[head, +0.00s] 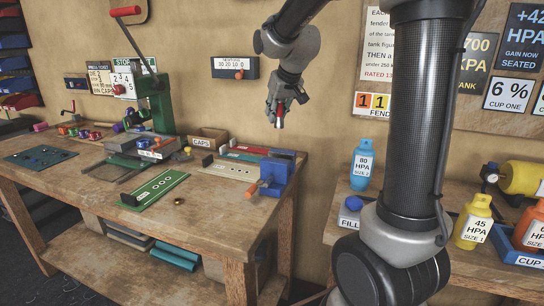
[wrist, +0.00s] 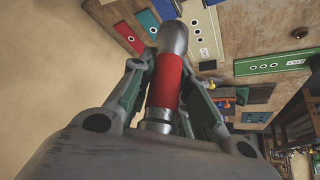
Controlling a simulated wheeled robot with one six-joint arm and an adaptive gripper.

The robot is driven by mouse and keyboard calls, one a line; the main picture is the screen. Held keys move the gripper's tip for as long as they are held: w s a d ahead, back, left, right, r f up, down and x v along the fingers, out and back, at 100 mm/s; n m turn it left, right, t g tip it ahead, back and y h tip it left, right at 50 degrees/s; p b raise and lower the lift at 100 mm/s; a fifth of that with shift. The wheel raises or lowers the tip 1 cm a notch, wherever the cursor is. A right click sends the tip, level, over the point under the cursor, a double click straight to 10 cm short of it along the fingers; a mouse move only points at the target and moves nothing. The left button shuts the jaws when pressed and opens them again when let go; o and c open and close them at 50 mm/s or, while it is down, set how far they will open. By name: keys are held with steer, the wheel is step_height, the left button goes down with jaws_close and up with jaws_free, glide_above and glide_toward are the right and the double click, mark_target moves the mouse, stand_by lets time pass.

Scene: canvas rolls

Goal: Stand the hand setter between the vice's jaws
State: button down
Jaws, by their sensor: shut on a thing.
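My gripper (head: 279,112) is raised in front of the wall, above and behind the right end of the bench. It is shut on the hand setter, a red-banded tool (wrist: 168,82) with a rounded grey end and a metal collar. In the head view only a small red and grey part of the hand setter (head: 281,109) shows between the fingers.
The wooden bench (head: 215,212) carries a green press (head: 155,100), a green plate (head: 156,191), a cream plate (head: 229,171) and a GAPS box (head: 208,139). A second table at right holds several bottles, including a blue one (head: 362,170). The air around the gripper is clear.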

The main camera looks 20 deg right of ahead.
step_height(320, 180, down, 8)
steer(key=shift+f, duration=0.15)
steer(key=shift+f, duration=0.15)
steer(key=shift+f, duration=0.4)
steer(key=shift+f, duration=0.1)
steer(key=c, duration=1.3)
jaws_free()
steer(key=shift+c, duration=0.2)
